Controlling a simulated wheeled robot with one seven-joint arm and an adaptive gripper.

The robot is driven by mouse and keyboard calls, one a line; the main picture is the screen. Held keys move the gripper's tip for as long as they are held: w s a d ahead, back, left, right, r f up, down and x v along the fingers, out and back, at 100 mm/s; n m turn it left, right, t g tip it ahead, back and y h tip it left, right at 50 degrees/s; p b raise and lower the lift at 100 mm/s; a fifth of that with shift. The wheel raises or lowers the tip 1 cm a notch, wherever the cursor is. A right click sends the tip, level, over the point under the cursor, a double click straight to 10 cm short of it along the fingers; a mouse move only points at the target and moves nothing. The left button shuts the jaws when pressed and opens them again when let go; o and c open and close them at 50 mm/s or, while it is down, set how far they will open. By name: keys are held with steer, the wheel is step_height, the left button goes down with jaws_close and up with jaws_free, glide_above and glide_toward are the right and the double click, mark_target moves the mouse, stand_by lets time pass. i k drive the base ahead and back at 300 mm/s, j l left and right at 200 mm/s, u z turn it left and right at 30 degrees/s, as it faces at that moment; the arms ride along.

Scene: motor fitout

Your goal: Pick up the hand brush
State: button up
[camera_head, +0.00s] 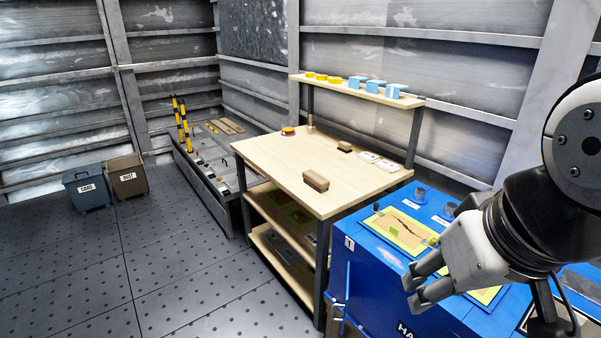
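A brown block-like object (316,180) lies near the front edge of the wooden workbench; it may be the hand brush, but its bristles cannot be made out. A smaller dark brown object (345,147) lies further back on the same top, and I cannot tell what it is. My gripper (411,291) is at the lower right, over the blue cabinet. Its two fingers point left with a gap between them, and nothing shows between them. It is apart from both brown objects, to the right of the bench.
The wooden workbench (275,162) has lower shelves and a raised shelf with yellow and blue items. White labelled items (377,161) lie near its right side. The blue cabinet (365,275) carries framed trays. Two bins (88,187) stand at the left wall. The floor at left is clear.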

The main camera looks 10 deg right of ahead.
mark_target(318, 183)
steer(key=i+j, duration=0.55)
steer(key=i, duration=0.2)
steer(key=i+j, duration=0.55)
steer(key=i, duration=0.15)
steer(key=i+j, duration=0.55)
steer(key=i, duration=0.2)
